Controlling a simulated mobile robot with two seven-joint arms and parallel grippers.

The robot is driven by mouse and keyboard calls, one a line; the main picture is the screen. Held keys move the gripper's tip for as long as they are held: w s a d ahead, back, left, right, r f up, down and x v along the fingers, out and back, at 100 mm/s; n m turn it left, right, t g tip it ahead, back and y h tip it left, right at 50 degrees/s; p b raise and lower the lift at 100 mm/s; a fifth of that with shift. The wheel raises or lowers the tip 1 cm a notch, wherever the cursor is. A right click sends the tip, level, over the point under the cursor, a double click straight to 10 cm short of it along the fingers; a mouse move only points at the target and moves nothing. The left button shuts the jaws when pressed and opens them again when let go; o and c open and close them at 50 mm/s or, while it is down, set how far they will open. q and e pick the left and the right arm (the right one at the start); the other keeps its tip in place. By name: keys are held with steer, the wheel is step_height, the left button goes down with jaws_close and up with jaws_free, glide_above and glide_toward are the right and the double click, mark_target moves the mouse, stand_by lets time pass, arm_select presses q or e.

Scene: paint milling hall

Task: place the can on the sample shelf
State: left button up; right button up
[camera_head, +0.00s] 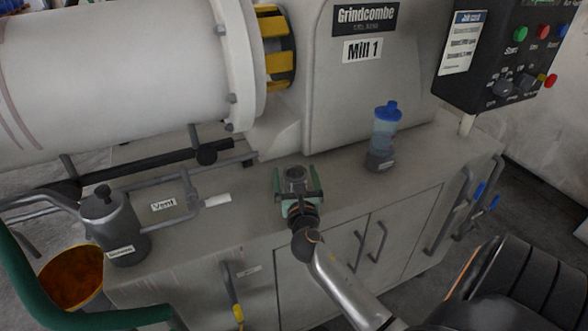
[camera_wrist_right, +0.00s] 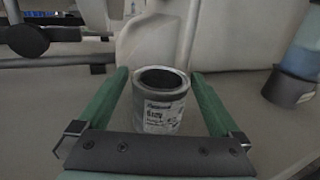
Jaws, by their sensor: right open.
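The can (camera_head: 295,174) is a small grey metal can with an open or dark top and a pale printed label. It stands upright on the grey cabinet top below the mill; the right wrist view shows its label side (camera_wrist_right: 162,112). My right gripper (camera_head: 297,182) is open, with its green fingers on either side of the can. In the right wrist view the fingers (camera_wrist_right: 159,80) show a gap to the can on both sides. My left gripper is not in view. I cannot make out a sample shelf in either view.
A blue-lidded container (camera_head: 384,140) stands right of the can. A grey lidded canister (camera_head: 117,230) stands at the left, near a bent pipe and a Vent label (camera_head: 163,204). An orange-filled bucket (camera_head: 72,278) is below left. The mill body (camera_head: 375,95) rises behind.

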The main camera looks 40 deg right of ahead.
mark_target(294, 170)
steer(key=v, duration=0.9)
steer(key=shift+s, duration=0.1)
steer(key=shift+s+a+r, duration=0.1)
steer(key=shift+s+a, duration=0.05)
steer(key=shift+r+p, duration=0.2)
steer(key=shift+p, duration=0.7)
steer(key=shift+f+p, duration=0.2)
steer(key=shift+p, duration=0.9)
steer(key=shift+w+d+f, duration=0.1)
steer(key=shift+w+d, duration=0.2)
steer(key=x, duration=0.5)
steer(key=shift+w+d+f, duration=0.15)
steer(key=shift+w+d, duration=0.1)
steer(key=shift+w, duration=0.05)
steer(key=shift+x, duration=3.15)
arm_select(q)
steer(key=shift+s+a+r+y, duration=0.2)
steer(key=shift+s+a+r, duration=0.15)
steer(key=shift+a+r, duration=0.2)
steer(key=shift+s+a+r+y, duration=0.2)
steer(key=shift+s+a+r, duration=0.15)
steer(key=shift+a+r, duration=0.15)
arm_select(e)
steer(key=shift+a, duration=0.15)
